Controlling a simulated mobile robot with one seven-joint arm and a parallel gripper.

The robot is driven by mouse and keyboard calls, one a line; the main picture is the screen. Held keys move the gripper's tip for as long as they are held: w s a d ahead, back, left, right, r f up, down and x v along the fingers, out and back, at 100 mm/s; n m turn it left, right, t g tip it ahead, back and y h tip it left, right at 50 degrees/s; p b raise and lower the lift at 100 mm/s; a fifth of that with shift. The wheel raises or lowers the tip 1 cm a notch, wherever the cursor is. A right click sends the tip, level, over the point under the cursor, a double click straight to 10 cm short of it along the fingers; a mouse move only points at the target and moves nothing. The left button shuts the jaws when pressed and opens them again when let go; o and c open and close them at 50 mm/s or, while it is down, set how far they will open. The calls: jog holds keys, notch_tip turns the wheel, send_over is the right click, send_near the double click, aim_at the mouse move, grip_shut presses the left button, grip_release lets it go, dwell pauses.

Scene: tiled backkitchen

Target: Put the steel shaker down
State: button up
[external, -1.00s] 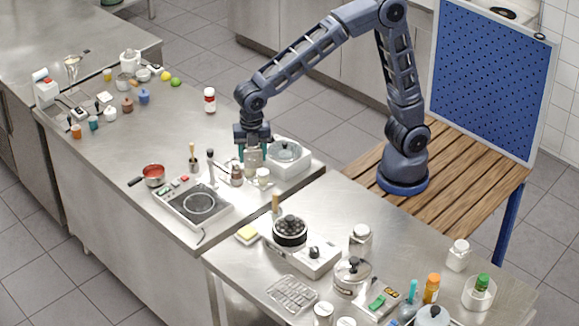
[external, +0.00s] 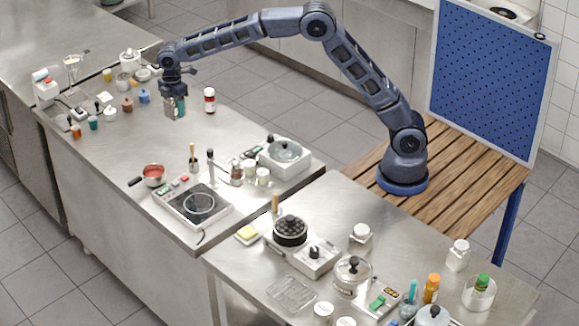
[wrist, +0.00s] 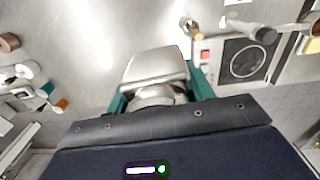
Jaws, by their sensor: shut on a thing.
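The steel shaker (external: 168,110) is a small grey metal vessel. It hangs below my gripper (external: 174,98) over the left worktop, between the blue jar (external: 144,96) and the red-and-white bottle (external: 210,100). In the wrist view the shaker (wrist: 155,68) is between the teal fingers of my gripper (wrist: 160,90), which are shut on it. Its near end is partly hidden by the gripper body. I cannot tell whether its base touches the worktop.
The worktop (external: 125,155) is bare in front of the shaker. Small jars and cups stand to its left. A red pan (external: 153,175) and a hotplate (external: 195,203) stand nearer the front. A white appliance (external: 286,157) is at the right end.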

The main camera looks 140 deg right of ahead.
aim_at(178, 157)
jog(key=shift+m, duration=0.4)
jog(key=d+f, duration=0.1)
jog(key=f, duration=0.5)
jog(key=s+d+f, duration=0.1)
jog(key=f, duration=0.6)
jog(key=d+f, duration=0.1)
jog(key=f, duration=0.6)
jog(key=shift+s+d+f, duration=0.25)
jog(key=shift+f, duration=0.1)
jog(key=o, duration=1)
jog(key=shift+o, duration=0.2)
